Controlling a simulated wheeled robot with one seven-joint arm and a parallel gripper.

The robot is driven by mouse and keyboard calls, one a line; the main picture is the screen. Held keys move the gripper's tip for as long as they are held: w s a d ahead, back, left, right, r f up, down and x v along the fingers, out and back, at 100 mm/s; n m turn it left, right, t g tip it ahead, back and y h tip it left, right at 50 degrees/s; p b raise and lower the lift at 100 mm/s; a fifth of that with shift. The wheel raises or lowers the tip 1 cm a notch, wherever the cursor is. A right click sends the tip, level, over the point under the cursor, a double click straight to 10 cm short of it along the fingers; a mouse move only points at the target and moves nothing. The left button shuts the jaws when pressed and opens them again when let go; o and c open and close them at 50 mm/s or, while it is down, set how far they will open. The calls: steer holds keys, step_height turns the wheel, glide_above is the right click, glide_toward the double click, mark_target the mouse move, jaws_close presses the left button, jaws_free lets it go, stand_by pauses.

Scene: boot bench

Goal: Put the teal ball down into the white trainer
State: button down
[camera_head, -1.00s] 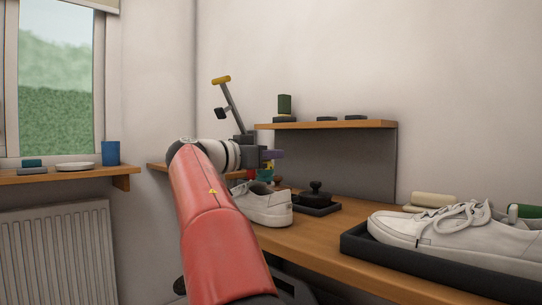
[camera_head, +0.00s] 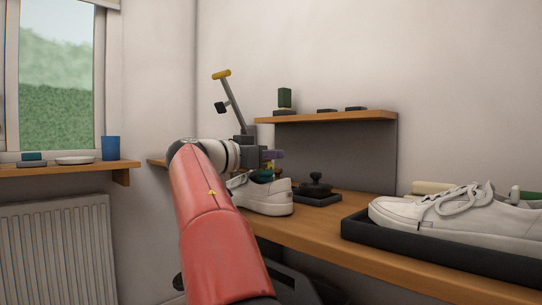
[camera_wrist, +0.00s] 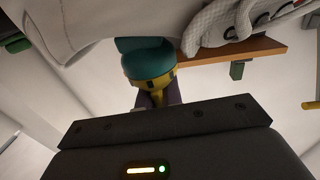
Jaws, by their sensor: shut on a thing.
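The white trainer (camera_head: 266,198) stands on the bench beneath my gripper, heel towards the right. Its pale heel side (camera_wrist: 65,30) and its laced upper (camera_wrist: 268,25) show in the wrist view. The teal ball (camera_head: 262,175) is at the trainer's opening, partly hidden by its collar; it also shows in the wrist view (camera_wrist: 148,54). My gripper (camera_wrist: 150,82) is shut on the ball, with yellow fingertips against it. In the head view my gripper (camera_head: 271,165) is just above the opening, partly hidden by my arm. I cannot tell whether the ball touches the trainer.
A dark tray with a black knobbed object (camera_head: 316,186) stands right of the trainer. Another white shoe (camera_head: 460,212) lies in a dark tray (camera_head: 430,245) at the right. A wooden shelf (camera_head: 330,117) is above the bench. Bare bench (camera_head: 310,222) shows between the trays.

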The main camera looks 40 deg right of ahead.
mark_target(271, 170)
steer(key=shift+f+b, duration=2)
steer(key=shift+f, duration=0.1)
steer(key=c, duration=1.5)
jaws_free()
steer(key=shift+r, duration=0.1)
steer(key=shift+r, duration=0.1)
step_height(271, 170, up, 9)
steer(key=p, duration=0.7)
steer(key=shift+p, duration=0.4)
steer(key=shift+a, duration=0.1)
